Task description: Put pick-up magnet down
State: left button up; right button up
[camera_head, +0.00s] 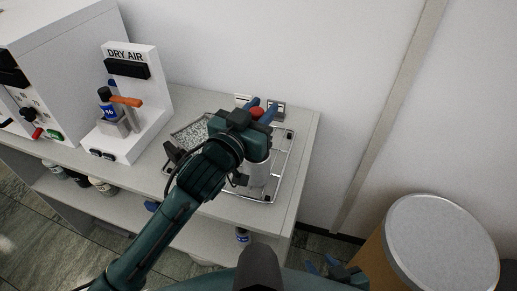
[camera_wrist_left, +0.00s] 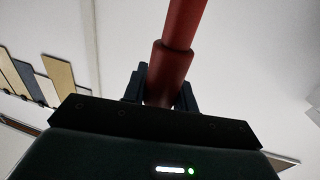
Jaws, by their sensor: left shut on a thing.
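My left gripper (camera_head: 259,109) is over the metal tray on the counter, with its blue fingers shut around the red pick-up magnet (camera_head: 257,113). In the left wrist view the magnet is a red rod (camera_wrist_left: 178,55) with a thicker collar, gripped between the dark fingers (camera_wrist_left: 160,92). In the head view only a small red part shows between the fingers; the gripper and arm hide the rest. The metal tray (camera_head: 280,178) lies at the counter's right end. My right gripper (camera_head: 334,268) is low in the head view, away from the counter, and its jaws are unclear.
A metallic cylindrical vessel (camera_head: 258,172) stands on the tray, partly behind my gripper. Small white and grey items (camera_head: 275,108) sit behind the tray. A "DRY AIR" stand (camera_head: 131,82) is to the left. A round-topped drum (camera_head: 440,240) stands at the right.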

pick_arm(q)
notch_tip(320, 180, down, 7)
dwell(0.3)
jog(key=shift+f+b, duration=0.15)
jog(key=shift+b, duration=0.15)
jog(key=o, duration=0.9)
jog(key=shift+s+a, duration=0.2)
jog(key=shift+s, duration=0.05)
jog(key=v, duration=0.7)
jog(key=b+v, duration=0.1)
jog(key=v, duration=0.3)
jog(key=shift+s+r, duration=0.2)
jog(key=shift+r, duration=0.1)
